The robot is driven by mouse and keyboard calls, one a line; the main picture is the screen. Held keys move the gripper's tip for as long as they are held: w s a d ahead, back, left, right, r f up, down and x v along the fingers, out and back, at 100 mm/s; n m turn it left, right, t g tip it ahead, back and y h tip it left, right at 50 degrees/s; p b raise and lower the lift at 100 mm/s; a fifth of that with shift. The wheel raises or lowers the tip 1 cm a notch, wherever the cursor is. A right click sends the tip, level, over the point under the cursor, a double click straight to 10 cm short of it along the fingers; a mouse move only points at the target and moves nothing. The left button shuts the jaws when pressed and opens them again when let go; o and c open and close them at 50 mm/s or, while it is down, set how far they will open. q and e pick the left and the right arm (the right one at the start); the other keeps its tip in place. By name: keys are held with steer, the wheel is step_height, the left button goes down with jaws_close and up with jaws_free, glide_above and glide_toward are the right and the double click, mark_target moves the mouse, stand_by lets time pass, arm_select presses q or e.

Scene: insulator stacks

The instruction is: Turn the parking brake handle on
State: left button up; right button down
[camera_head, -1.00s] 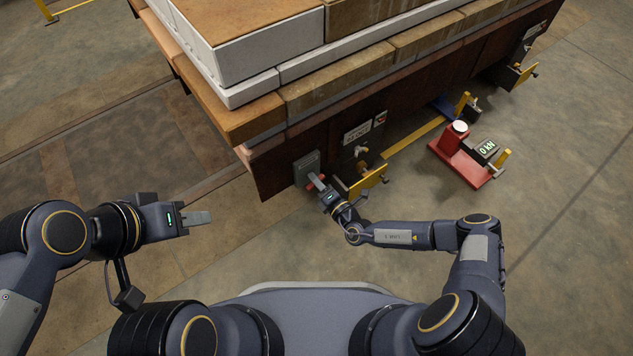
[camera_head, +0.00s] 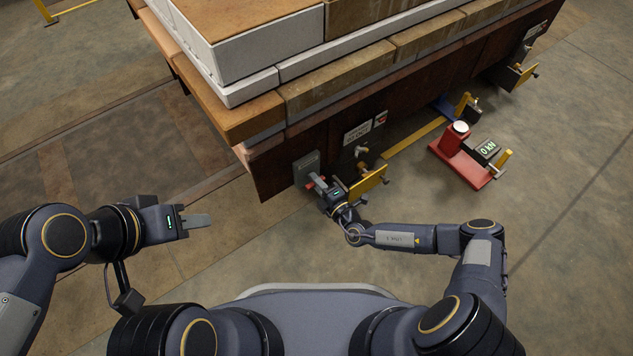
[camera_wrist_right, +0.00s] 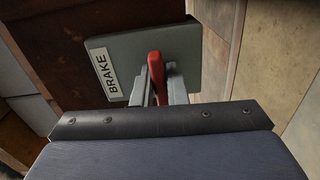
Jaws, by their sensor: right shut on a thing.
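The red parking brake handle (camera_wrist_right: 156,72) shows in the right wrist view, in front of a grey plate with a white label reading BRAKE (camera_wrist_right: 104,73). In the head view the grey brake plate (camera_head: 305,165) is on the dark side of the loaded cart, and the red handle (camera_head: 317,181) is partly hidden by my gripper. My right gripper (camera_wrist_right: 157,92) is shut on the red handle, a finger on each side of it. My left gripper (camera_head: 208,220) is held out over bare floor at the left, away from the cart; its fingers look like one piece, so its opening is unclear.
The cart (camera_head: 335,145) carries large white and tan blocks. A yellow bracket (camera_head: 369,181) sticks out just right of my right gripper. A red floor stand (camera_head: 455,160) with a 0 kN display (camera_head: 488,147) is further right.

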stand_by(0.5)
steer(key=c, duration=1.5)
jaws_free()
steer(key=p+v, duration=0.2)
steer(key=v, duration=0.6)
steer(key=shift+w, duration=0.1)
